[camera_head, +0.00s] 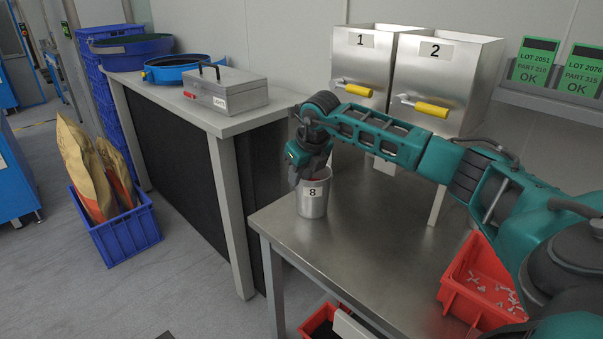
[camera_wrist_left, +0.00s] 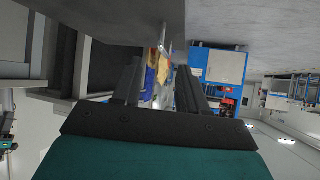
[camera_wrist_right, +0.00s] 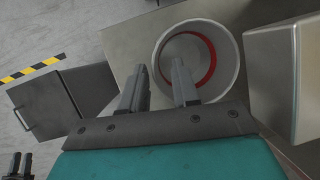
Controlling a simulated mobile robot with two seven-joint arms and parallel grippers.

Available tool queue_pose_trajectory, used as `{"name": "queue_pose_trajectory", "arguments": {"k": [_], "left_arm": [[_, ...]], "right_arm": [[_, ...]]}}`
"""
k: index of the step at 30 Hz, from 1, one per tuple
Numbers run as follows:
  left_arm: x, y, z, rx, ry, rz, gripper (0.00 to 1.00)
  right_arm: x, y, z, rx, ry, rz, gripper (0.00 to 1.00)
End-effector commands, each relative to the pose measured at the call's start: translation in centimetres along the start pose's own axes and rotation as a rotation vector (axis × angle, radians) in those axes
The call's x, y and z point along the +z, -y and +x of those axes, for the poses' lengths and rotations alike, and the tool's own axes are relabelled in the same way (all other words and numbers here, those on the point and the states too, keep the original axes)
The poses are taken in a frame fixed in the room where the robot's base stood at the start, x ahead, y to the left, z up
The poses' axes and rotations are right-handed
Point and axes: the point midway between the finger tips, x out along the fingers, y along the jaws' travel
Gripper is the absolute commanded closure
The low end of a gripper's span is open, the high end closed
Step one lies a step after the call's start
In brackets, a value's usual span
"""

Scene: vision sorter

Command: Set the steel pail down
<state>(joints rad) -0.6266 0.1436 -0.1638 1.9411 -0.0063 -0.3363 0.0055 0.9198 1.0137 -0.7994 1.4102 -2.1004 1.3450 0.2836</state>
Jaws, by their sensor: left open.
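In the right wrist view the pail (camera_wrist_right: 226,50) shows from above, with a red ring inside. My right gripper (camera_wrist_right: 160,75) is astride its near rim, one finger over the opening and one outside, with a gap between them. The fingertips are partly hidden in the head view. My left gripper (camera_wrist_left: 158,80) is open and empty, away from the table.
Steel hoppers 1 (camera_head: 360,65) and 2 (camera_head: 445,75) with yellow handles stand behind my right arm. A red bin (camera_head: 455,290) with small parts is at the right. A grey case (camera_head: 228,95) sits on the left bench. The table's middle is clear.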

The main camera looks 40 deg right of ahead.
Motion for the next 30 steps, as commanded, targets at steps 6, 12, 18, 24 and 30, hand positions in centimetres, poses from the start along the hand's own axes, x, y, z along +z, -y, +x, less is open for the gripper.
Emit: {"name": "queue_pose_trajectory", "arguments": {"k": [6, 12, 18, 24, 30], "left_arm": [[0.0, 0.0, 0.0, -0.001, 0.000, 0.000, 0.57], [-0.1, 0.1, 0.0, -0.001, 0.000, -0.001, 0.57], [-0.1, 0.1, 0.0, -0.002, 0.000, -0.001, 0.57], [-0.1, 0.1, -0.1, -0.002, 0.000, -0.001, 0.57], [-0.1, 0.1, 0.0, -0.002, -0.001, -0.001, 0.57]], "right_arm": [[0.1, 0.1, -1.9, 0.000, 0.003, 0.000, 0.70], [0.1, 0.1, -6.1, -0.001, 0.005, -0.001, 0.70], [0.1, 0.1, -9.9, -0.002, 0.004, 0.000, 0.70], [0.0, 0.0, -11.8, 0.000, 0.001, -0.001, 0.70], [0.0, -0.1, -12.0, 0.004, 0.000, -0.002, 0.70]]}}
